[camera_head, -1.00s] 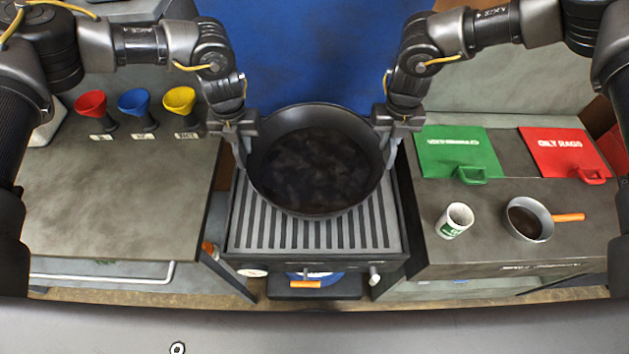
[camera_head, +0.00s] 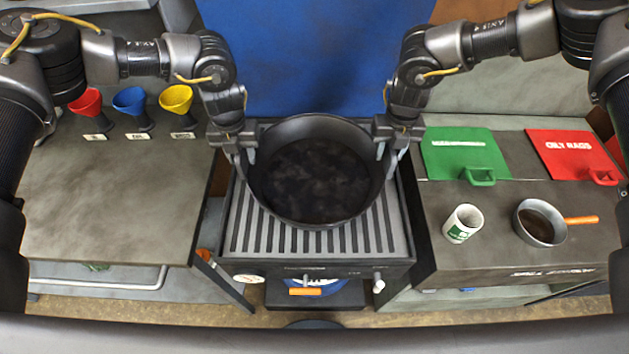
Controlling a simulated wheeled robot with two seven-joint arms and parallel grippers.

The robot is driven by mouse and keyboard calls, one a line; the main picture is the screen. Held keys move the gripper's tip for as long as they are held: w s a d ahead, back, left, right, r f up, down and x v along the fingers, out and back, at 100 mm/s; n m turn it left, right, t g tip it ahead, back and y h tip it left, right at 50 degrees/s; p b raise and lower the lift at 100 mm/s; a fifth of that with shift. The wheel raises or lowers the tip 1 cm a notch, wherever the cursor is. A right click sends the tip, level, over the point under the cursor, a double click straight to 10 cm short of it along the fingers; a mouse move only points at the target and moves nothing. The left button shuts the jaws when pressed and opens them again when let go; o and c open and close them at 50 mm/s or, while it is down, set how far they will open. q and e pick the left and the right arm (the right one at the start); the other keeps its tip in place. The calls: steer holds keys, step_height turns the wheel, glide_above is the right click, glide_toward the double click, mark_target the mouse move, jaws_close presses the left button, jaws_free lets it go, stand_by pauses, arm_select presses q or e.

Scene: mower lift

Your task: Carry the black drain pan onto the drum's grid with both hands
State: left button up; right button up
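The black drain pan (camera_head: 315,180) is round, with dark liquid-looking contents, and sits level over the slatted grid (camera_head: 318,241) of the drum in the middle of the view. I cannot tell whether its base touches the slats or is slightly above them. My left gripper (camera_head: 243,158) is shut on the pan's left rim. My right gripper (camera_head: 388,155) is shut on its right rim. The fingertips are partly hidden at the rim. The pan hides the grid's middle and back; slats show in front and at both sides.
A bench (camera_head: 115,205) at left holds red, blue and yellow funnels (camera_head: 130,103). The right bench holds a green lid (camera_head: 463,153), a red lid (camera_head: 571,155), a white mug (camera_head: 463,223) and a small pot (camera_head: 541,222) with an orange handle. A blue panel (camera_head: 315,60) stands behind.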

arm_select(q)
steer(key=shift+s, duration=0.1)
arm_select(e)
steer(key=shift+s, duration=0.1)
arm_select(q)
steer(key=shift+d+r, duration=0.2)
steer(key=shift+r, duration=0.25)
step_height(320, 180, up, 11)
steer(key=shift+a+r, duration=0.1)
steer(key=shift+a, duration=0.05)
arm_select(e)
step_height(320, 180, up, 12)
steer(key=shift+f, duration=0.1)
stand_by(0.6)
